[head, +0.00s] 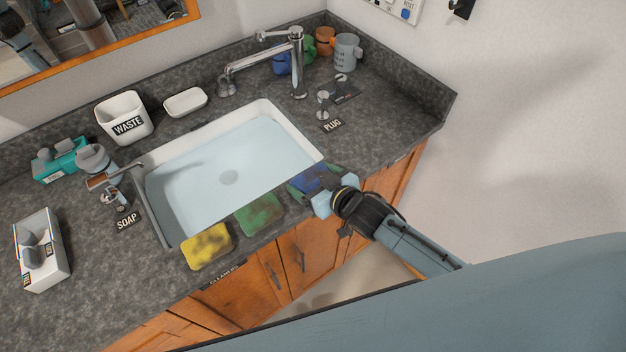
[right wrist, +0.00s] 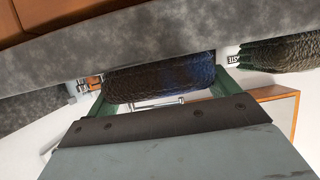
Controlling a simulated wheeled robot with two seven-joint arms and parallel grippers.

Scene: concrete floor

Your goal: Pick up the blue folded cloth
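The blue folded cloth (head: 309,178) lies on the counter's front edge, right of the sink's near corner, partly hidden by my right gripper (head: 322,202). In the right wrist view the cloth (right wrist: 160,78) looks dark with blue at its right end. It sits between the two green fingers of my right gripper (right wrist: 162,95), which are spread wide, one at each end of it. I cannot tell whether the fingers touch it. The cloth appears to rest at counter level. My left gripper is not in view.
A green cloth (head: 260,214) and a yellow cloth (head: 207,246) lie left of the blue one along the counter edge. The sink (head: 230,165) is behind them. A faucet (head: 297,65), mugs (head: 346,52) and a waste bin (head: 124,117) stand farther back.

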